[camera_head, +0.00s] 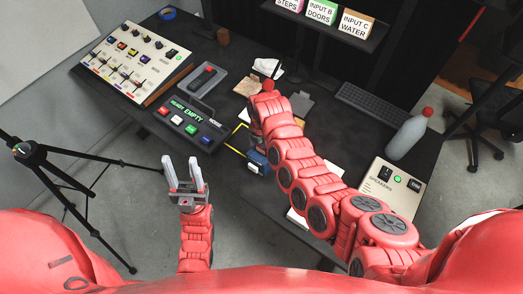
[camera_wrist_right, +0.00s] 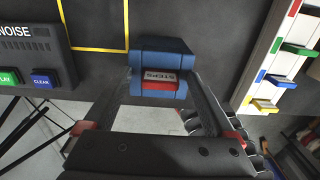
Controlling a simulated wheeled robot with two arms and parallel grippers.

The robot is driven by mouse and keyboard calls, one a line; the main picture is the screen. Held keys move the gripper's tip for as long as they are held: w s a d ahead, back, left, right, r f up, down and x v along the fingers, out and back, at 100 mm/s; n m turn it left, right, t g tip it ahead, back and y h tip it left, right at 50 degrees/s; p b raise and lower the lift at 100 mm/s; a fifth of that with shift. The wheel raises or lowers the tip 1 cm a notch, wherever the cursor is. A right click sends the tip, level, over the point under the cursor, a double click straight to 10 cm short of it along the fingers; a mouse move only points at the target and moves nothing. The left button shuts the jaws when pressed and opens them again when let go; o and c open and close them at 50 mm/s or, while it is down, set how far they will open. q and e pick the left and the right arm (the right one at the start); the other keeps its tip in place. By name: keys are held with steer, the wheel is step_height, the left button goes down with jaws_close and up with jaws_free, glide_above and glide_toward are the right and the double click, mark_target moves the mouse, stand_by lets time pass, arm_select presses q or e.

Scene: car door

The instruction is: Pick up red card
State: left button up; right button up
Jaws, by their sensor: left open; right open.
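A card with a red band and a white label reading STEPS (camera_wrist_right: 160,84) shows at the near face of a blue block-like holder (camera_wrist_right: 162,55) in the right wrist view. The holder also shows on the table in the head view (camera_head: 257,160). My right gripper (camera_wrist_right: 160,92) is open, its two fingers on either side of the card. Whether they touch it I cannot tell. In the head view the right hand is partly hidden by its own arm. My left gripper (camera_head: 184,173) is open and empty, in front of the table edge.
A console with coloured buttons (camera_head: 188,122) lies left of the holder. A slider panel (camera_head: 135,57) stands at the far left. A bottle (camera_head: 408,135) and a speaker box (camera_head: 392,187) are at the right. A keyboard (camera_head: 375,110) lies behind. Yellow tape (camera_wrist_right: 100,48) marks the table.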

steer(key=shift+c, duration=0.3)
steer(key=c, duration=1.4)
steer(key=shift+o, duration=0.2)
steer(key=shift+r, duration=0.1)
